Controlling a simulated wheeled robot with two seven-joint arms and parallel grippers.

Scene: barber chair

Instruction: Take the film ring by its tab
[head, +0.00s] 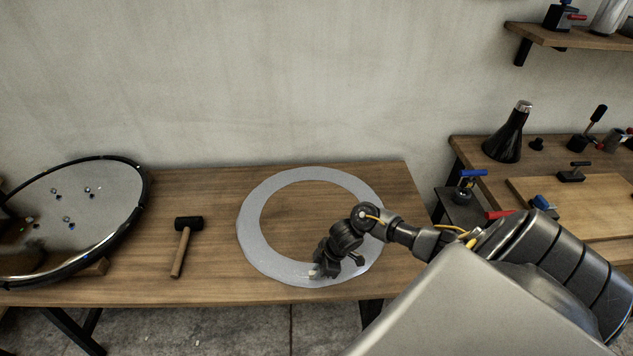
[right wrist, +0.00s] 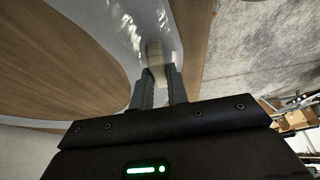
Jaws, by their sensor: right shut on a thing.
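The film ring (head: 262,246) is a flat, pale, translucent ring lying on the wooden table (head: 210,200). It also shows in the right wrist view (right wrist: 122,22). Its tab (right wrist: 155,58) is a small beige piece at the ring's edge near the table's front. My right gripper (head: 318,272) is at the ring's front edge. In the right wrist view its two fingers (right wrist: 158,82) are shut on the tab, one on each side. In the head view the gripper hides most of the tab. My left gripper is not in view.
A mallet (head: 186,245) lies left of the ring. A large round black-rimmed disc (head: 75,205) with small fittings stands at the far left. A second bench (head: 600,195) at the right carries a black cone (head: 508,135) and clamps. Table is clear between mallet and ring.

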